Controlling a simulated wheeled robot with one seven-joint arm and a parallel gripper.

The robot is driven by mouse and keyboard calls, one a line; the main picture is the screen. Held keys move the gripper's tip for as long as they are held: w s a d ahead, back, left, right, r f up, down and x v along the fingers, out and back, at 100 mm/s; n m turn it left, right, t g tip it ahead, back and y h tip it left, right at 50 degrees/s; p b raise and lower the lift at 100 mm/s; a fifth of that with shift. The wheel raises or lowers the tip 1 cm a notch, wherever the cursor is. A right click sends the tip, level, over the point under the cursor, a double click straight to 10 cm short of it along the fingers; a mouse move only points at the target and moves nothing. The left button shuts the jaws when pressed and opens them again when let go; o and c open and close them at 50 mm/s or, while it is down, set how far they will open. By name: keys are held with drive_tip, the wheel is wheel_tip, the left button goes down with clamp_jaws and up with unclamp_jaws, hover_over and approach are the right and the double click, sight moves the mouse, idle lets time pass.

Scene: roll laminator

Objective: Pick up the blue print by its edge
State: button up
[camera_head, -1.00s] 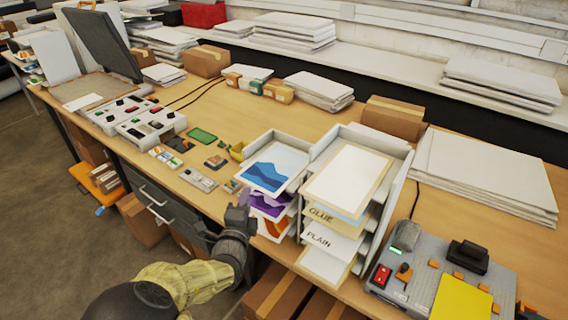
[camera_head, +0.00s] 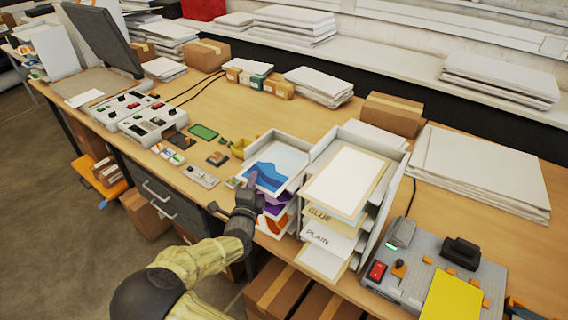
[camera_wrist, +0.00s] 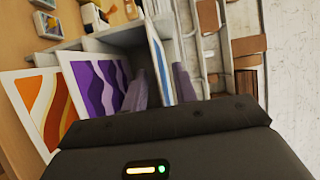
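The blue print (camera_head: 270,173), white with blue waves, lies in the top tray of the left paper rack (camera_head: 297,144). In the wrist view the blue print (camera_wrist: 158,58) shows nearly edge-on, between my two dark fingers. My gripper (camera_head: 250,186) is at the front edge of that top tray. In the wrist view my gripper (camera_wrist: 162,82) is open, with a gap visible on either side of the print. A purple print (camera_wrist: 95,88) and an orange print (camera_wrist: 40,108) stick out from the trays below. Contact between finger and print cannot be told.
Right of the rack stands a second rack with a framed white sheet (camera_head: 345,180) on top and GLUE and PLAIN labels. A grey laminator (camera_head: 408,262) with a yellow sheet is at the right. Small items and control boxes (camera_head: 150,122) lie to the left.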

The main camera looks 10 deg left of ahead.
drive_tip(key=shift+w, duration=0.45)
drive_tip(key=shift+s, duration=0.1)
clamp_jaws()
